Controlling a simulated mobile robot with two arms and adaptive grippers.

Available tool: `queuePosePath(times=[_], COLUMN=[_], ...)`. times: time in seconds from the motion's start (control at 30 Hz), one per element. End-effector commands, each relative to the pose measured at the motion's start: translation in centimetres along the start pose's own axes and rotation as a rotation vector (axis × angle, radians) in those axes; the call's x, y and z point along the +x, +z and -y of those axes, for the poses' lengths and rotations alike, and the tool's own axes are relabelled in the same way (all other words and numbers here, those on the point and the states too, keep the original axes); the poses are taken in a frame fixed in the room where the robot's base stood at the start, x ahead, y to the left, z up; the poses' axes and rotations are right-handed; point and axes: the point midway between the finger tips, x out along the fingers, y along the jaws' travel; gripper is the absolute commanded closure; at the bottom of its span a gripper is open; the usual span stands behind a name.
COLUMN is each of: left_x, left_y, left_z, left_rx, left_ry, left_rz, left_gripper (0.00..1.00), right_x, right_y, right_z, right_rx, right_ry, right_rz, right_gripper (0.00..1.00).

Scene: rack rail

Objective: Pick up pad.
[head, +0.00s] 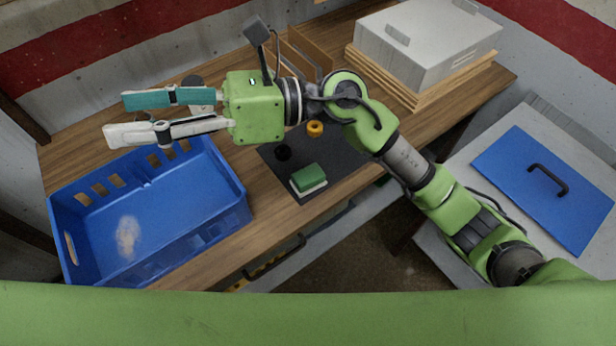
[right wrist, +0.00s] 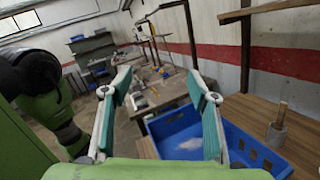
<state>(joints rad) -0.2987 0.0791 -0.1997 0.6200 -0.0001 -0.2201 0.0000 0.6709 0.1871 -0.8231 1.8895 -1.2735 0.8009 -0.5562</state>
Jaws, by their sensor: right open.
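The pad (head: 309,177), a small block with a green top and a whitish lower layer, lies near the front edge of a dark mat (head: 340,158) on the wooden bench. My right gripper (head: 115,117) is open and empty, far left of the pad and above the back part of a blue crate. Its two fingers point left and also show in the right wrist view (right wrist: 160,77). The pad is not visible in the right wrist view. My left gripper is not in view.
The blue crate (head: 232,213) stands left on the bench (head: 205,258); it also shows in the right wrist view (right wrist: 244,147). An orange ring (head: 315,129) and a black round item (head: 283,153) are near the pad. A grey box (head: 425,50) stands back right.

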Motion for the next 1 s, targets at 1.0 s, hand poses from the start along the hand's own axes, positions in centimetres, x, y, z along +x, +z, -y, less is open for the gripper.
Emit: queuePosePath(times=[1.0], left_x=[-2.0], left_y=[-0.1], left_z=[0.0], left_rx=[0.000], left_ry=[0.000], left_rz=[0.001], left_gripper=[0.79], right_x=[-25.5], right_y=[-17.9], right_z=[13.1], right_rx=[-0.463], right_ry=[-0.018], right_rz=[-1.725], right_gripper=[0.46])
